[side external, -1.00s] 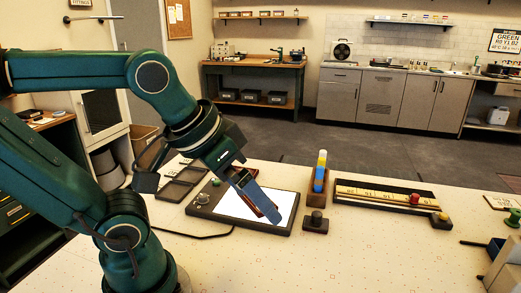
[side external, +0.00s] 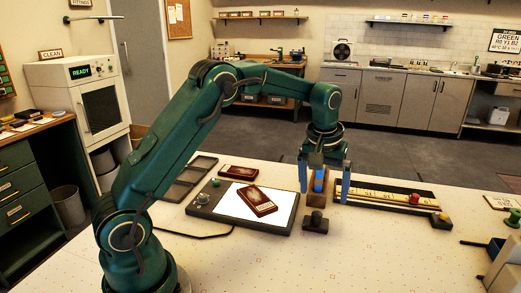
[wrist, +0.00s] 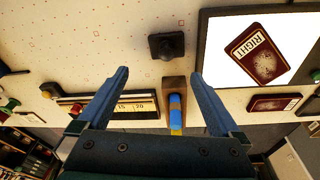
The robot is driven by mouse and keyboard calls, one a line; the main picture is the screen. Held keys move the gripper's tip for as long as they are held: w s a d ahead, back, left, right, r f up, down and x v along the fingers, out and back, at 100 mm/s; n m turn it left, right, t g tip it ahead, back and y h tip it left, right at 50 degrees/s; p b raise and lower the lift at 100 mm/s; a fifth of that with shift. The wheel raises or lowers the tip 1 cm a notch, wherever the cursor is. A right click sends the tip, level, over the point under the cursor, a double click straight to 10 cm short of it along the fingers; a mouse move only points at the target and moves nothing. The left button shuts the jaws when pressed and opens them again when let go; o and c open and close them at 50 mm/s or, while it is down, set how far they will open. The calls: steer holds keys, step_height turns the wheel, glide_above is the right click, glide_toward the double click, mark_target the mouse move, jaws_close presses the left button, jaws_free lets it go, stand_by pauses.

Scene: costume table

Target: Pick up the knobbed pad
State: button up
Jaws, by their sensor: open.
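The knobbed pad (side external: 315,224) is a dark square block with a round knob on top. It stands upright on the pale table, just right of the lit panel's front corner. In the wrist view the pad (wrist: 166,47) lies beyond the fingertips, near the top middle. My gripper (side external: 324,189) is open, its blue fingers pointing down, behind and above the pad in the side view. The wrist view shows nothing held between the spread fingertips (wrist: 160,76). The gripper and pad are apart.
A wooden holder (wrist: 172,85) with blue and yellow pieces appears between my fingers. A lit panel (side external: 226,206) bears a red card (side external: 257,201); another red card (side external: 238,171) lies behind it. A ruler tray (side external: 385,203) is at right. The front table is clear.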

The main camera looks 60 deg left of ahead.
mark_target(317, 214)
steer(key=shift+g, duration=0.4)
steer(key=f, duration=0.7)
steer(key=shift+s+a, duration=0.15)
steer(key=shift+a, duration=0.25)
steer(key=shift+f, duration=0.7)
steer(key=c, duration=1.2)
steer(key=shift+o, duration=0.2)
steer(key=shift+r, duration=0.1)
